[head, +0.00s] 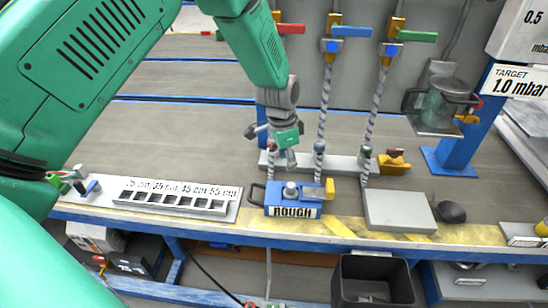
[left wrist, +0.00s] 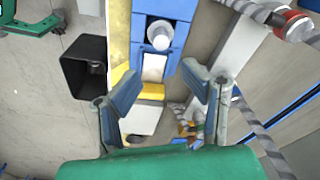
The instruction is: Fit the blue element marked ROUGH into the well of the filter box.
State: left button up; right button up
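The blue element marked ROUGH (head: 291,211) stands near the front edge of the workbench, with a pale round knob on top and a yellow part at its right. It also shows in the left wrist view (left wrist: 174,48), past the fingertips. My left gripper (head: 288,160) points down above and slightly behind the element, apart from it. In the left wrist view its two fingers (left wrist: 164,85) are spread with nothing between them. No part is clearly recognisable as the filter box well. My right gripper is not seen.
A slotted gauge tray (head: 180,202) lies left of the element, and a flat grey block (head: 399,211) right of it. Behind are upright twisted hoses (head: 325,95) with coloured valve handles. A black bin (head: 372,282) stands below the front edge. The bench's middle left is clear.

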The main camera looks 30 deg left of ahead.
pick_arm(q)
jog(key=s+f+n, duration=0.4)
jog(key=s+f, duration=0.9)
jog(key=s, duration=0.5)
jog(key=s+n, duration=0.3)
jog(key=s, duration=1.4)
jog(key=shift+d+f+g+y, duration=0.3)
jog(key=shift+f+y, duration=0.05)
jog(key=shift+y, duration=0.05)
